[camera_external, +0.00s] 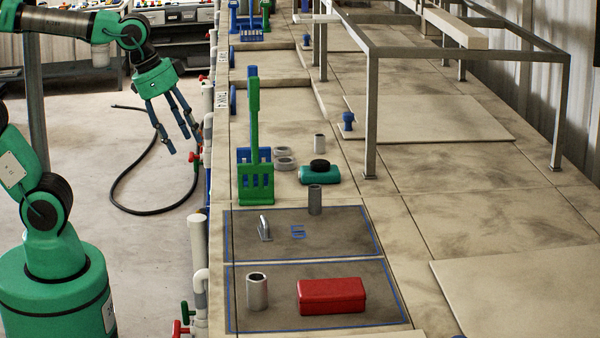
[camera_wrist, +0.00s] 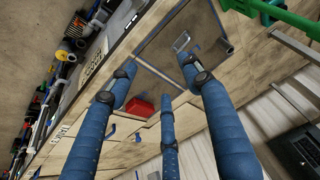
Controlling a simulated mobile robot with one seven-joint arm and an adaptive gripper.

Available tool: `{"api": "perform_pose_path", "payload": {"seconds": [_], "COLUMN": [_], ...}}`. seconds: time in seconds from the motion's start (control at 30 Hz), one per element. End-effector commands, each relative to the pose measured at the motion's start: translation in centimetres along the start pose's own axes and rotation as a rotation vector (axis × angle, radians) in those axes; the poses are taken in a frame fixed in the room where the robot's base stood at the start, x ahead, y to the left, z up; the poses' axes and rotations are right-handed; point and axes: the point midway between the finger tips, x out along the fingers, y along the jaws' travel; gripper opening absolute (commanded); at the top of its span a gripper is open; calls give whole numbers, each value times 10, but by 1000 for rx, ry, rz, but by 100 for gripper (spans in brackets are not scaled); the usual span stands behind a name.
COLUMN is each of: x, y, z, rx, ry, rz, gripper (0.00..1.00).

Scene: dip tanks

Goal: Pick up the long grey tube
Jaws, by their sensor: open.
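Two upright grey tubes show in the external view. A slim, darker grey tube (camera_external: 315,199) stands at the back edge of the farther dark mat. A wider, lighter grey tube (camera_external: 257,291) with a dark open top stands on the nearer mat. I cannot tell for sure which is the long one. My three-fingered blue gripper (camera_external: 184,147) is open and empty. It hangs left of the bench, clear of both tubes. In the wrist view a grey tube (camera_wrist: 222,47) shows beyond my spread fingers; no second tube is clearly visible there.
A red box (camera_external: 332,296) lies beside the wider tube. A metal handle (camera_external: 265,229) sits on the farther mat. Behind stand a green rack (camera_external: 256,184), a teal item (camera_external: 319,174), grey rings (camera_external: 285,160) and a pale cylinder (camera_external: 319,142). Pipes and valves line the bench's left edge.

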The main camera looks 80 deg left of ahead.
Motion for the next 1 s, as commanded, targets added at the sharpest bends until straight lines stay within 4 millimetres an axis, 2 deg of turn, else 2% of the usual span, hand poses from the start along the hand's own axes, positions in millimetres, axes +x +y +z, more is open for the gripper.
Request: {"api": "perform_pose_path", "payload": {"seconds": [0.1,0.47,0.77,1.0], "x": [1,30,76,125], "y": [-10,-46,-83,-116], "z": [-35,-127,-192,-232], "rx": [12,52,83,106], "ry": [-39,-148,-236,-306], "rz": [-3,-3,8,25], "gripper": [50,50,50,50]}}
